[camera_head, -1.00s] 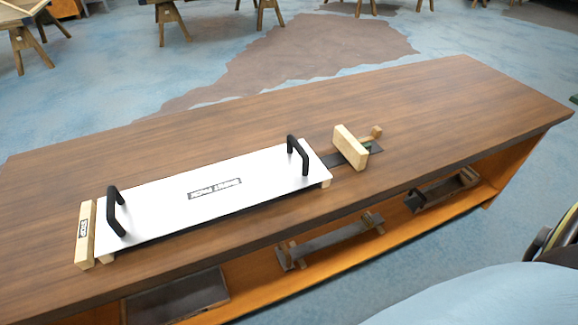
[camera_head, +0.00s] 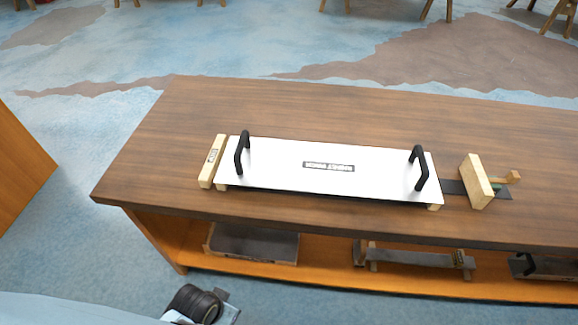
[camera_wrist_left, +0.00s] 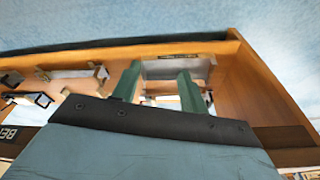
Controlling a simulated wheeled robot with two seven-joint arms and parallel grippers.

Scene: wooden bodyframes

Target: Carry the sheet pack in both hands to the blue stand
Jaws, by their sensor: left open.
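The sheet pack (camera_head: 300,179) is a flat white panel with a printed label and a black upright handle at each end. It lies on wooden supports on the brown bench, between a wooden end stop (camera_head: 212,163) at left and a wooden clamp block (camera_head: 476,182) at right. My left gripper (camera_wrist_left: 158,72) shows two green fingers spread apart with nothing held between them. It is at the level of the bench's lower shelf in the left wrist view, away from the handles. My right gripper is not in view. No blue stand is visible.
The bench (camera_head: 160,150) has an orange lower shelf (camera_head: 330,280) holding a dark flat box (camera_head: 254,244) and several clamp-like fixtures. The bench top is clear left of the pack and behind it. An orange panel (camera_head: 22,165) stands at far left. Trestle legs show at the back.

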